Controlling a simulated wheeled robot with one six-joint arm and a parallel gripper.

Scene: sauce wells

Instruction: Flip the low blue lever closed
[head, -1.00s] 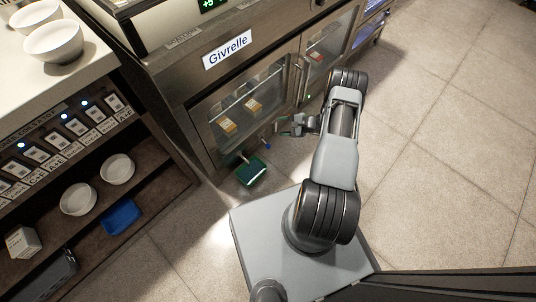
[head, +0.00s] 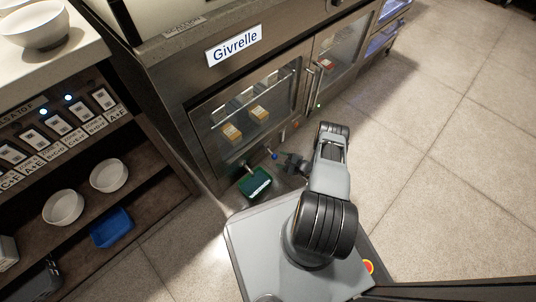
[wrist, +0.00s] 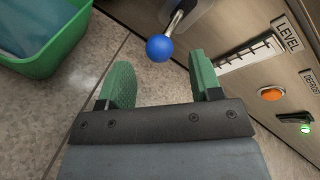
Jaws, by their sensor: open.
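The low blue lever shows in the wrist view as a round blue knob (wrist: 159,47) on a short metal stem (wrist: 178,18) that comes out of the cabinet's lower front. It is a small blue dot (head: 275,156) in the head view. My gripper (wrist: 160,78) is open, with green-padded fingers apart and nothing between them. The knob lies just beyond the fingertips, roughly in line with the gap, and I see no contact. In the head view my gripper (head: 286,163) is low in front of the cabinet, right of the knob.
A green bin (wrist: 42,62) with bluish contents stands on the floor left of the lever, also in the head view (head: 268,188). A LEVEL gauge (wrist: 248,54), orange button (wrist: 271,94) and green-lit DEFROST switch (wrist: 304,128) are on the panel at right. Open floor lies right (head: 450,130).

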